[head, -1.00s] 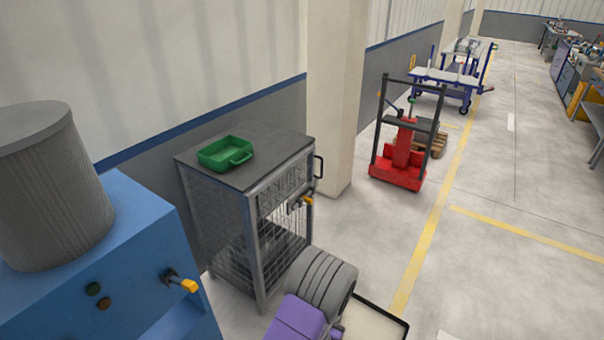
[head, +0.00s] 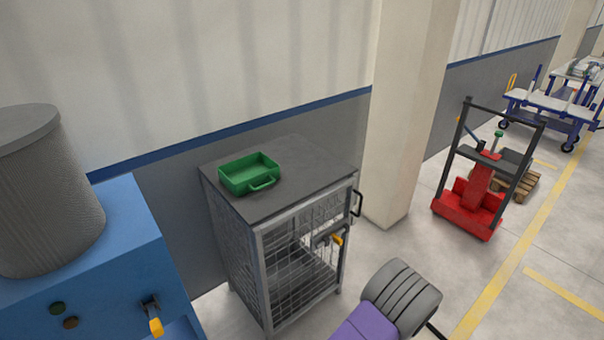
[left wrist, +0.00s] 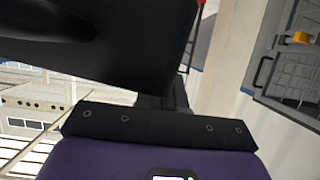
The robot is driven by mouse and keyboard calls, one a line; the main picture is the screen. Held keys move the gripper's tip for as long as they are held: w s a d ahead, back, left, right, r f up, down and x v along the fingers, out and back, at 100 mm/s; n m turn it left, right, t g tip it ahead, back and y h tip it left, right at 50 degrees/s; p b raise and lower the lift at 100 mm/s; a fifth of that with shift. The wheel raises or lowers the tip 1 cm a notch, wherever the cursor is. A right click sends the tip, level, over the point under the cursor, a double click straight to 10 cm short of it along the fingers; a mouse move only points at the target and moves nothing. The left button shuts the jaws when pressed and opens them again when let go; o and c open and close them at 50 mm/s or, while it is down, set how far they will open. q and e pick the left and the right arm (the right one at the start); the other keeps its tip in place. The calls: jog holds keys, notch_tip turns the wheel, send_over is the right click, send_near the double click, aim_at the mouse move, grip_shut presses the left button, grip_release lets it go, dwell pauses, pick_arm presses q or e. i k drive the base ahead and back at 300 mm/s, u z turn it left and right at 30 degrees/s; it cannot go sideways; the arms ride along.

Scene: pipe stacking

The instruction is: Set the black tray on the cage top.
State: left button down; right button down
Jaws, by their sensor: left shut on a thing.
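The wire cage (head: 300,260) stands against the wall in the head view, its flat dark top (head: 315,165) level. A green tray with a handle (head: 262,184) sits on the left part of that top; the right part is bare. In the left wrist view my left gripper (left wrist: 165,98) is shut on the black tray (left wrist: 110,55), which fills the upper left and hides much of the fingers. In the head view my arm comes in at the bottom, right of the cage, and the gripper is out of frame. Part of the cage (left wrist: 290,70) shows at the wrist view's right. My right gripper is not seen.
A blue cabinet (head: 90,260) with a grey ribbed cylinder (head: 45,190) stands left of the cage. A pale pillar (head: 405,130) is close behind its right side. A red stacker (head: 475,195) stands farther right. Floor between is open.

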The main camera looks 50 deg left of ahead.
aim_at(304, 160)
jog(key=i, duration=2.85)
jog(key=u, duration=3)
